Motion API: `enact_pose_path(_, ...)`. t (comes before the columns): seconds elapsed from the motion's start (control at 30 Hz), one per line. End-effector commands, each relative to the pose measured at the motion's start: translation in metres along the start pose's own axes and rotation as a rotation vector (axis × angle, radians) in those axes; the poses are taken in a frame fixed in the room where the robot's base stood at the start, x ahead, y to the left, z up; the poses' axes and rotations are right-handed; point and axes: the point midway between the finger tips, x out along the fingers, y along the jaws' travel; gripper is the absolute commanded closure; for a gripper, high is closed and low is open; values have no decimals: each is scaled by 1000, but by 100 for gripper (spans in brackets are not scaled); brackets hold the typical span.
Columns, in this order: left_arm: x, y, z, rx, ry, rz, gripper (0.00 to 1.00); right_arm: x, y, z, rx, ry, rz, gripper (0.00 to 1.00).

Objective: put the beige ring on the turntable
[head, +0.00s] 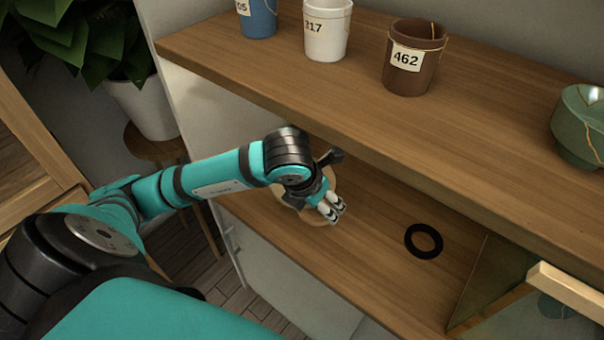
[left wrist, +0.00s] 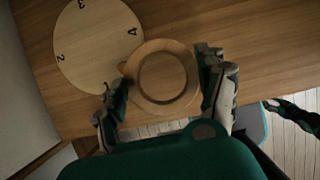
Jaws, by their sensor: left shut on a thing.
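In the left wrist view the beige ring (left wrist: 162,46) sits between the fingers of my left gripper (left wrist: 166,92), which is shut on it. The turntable (left wrist: 84,40), a pale round disc with numbers, lies on the wooden shelf just left of the ring; the ring overlaps its right edge in this view. In the head view my left gripper (head: 331,207) is over the lower shelf and hides most of a pale round shape behind it; I cannot tell there whether it is ring or turntable. A small dark part at the right of the wrist view may be my right gripper (left wrist: 270,105).
A black ring (head: 408,240) lies on the lower shelf (head: 375,265), right of my gripper. The upper shelf (head: 470,130) overhangs it, carrying a blue cup (head: 262,20), a white cup (head: 326,38), a brown cup (head: 404,80) and a green bowl (head: 578,125). A plant stands left.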

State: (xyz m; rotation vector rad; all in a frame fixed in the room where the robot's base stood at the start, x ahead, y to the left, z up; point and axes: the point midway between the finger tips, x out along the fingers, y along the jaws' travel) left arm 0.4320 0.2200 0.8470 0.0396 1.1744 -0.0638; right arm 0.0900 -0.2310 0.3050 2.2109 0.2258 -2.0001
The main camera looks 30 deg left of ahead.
Motion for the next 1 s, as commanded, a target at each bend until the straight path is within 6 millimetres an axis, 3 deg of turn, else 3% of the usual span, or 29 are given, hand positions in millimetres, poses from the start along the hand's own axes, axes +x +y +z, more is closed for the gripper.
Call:
enact_pose_path(0.3, 26, 70, 46, -4, 3, 3, 56, -16, -3, 0, -1, -3, -4, 60)
enact_pose_path(0.5, 40, 101, 68, 0, 2, 0, 56, -21, 1, 3, -3, -8, 1, 60)
enact_pose_path(0.73, 48, 110, 73, 4, 3, -2, 56, -23, 6, 4, -1, -10, 6, 60)
enact_pose_path(1.0, 77, 110, 60, 3, 2, -2, 56, -29, 6, 4, -1, -11, 7, 60)
